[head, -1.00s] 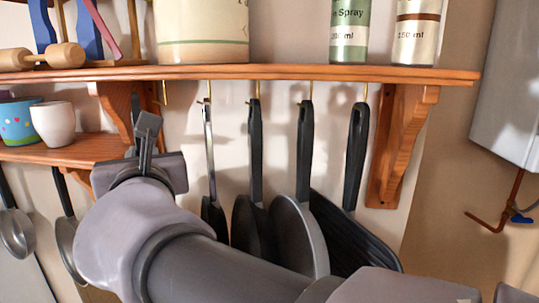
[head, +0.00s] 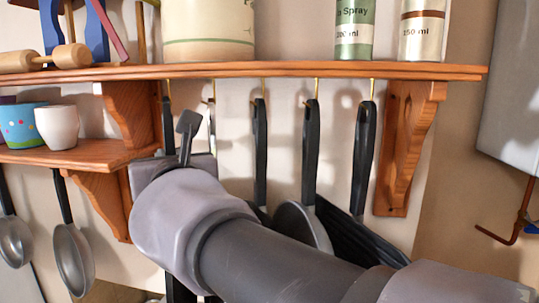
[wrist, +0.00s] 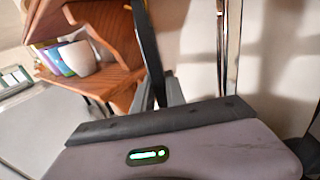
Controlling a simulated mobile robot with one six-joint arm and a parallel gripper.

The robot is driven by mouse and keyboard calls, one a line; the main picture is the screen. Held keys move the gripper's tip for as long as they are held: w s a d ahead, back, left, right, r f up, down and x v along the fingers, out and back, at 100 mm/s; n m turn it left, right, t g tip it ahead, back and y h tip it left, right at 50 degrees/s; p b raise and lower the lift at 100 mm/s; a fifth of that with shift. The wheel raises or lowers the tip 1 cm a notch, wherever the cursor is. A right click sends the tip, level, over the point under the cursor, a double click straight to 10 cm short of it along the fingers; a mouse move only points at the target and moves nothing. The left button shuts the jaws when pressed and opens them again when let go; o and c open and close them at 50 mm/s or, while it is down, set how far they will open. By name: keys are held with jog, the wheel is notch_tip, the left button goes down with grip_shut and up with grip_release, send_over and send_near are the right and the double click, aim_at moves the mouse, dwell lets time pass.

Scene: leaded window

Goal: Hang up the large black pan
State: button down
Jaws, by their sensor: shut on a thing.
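The black pan's handle (head: 167,120) stands upright below the leftmost brass hook (head: 168,87) under the shelf. Its top end is at or very close to the hook; I cannot tell whether the hook passes through it. My gripper (head: 187,135) is shut on this handle, seen partly from behind in the head view. In the wrist view the dark handle (wrist: 148,45) runs up from between the fingers (wrist: 160,95). The pan's body is mostly hidden behind my arm; only a dark part (head: 178,290) shows below it.
Several pans hang to the right, the closest by a thin handle (head: 212,115). The wooden shelf (head: 300,71) is just above, with a bracket (head: 130,110) close at left. A lower shelf (head: 80,155) holds cups (head: 57,127). Ladles (head: 73,255) hang below it.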

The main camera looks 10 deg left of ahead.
jog(key=shift+r, duration=0.1)
dwell(0.3)
jog(key=c, duration=1.3)
grip_release()
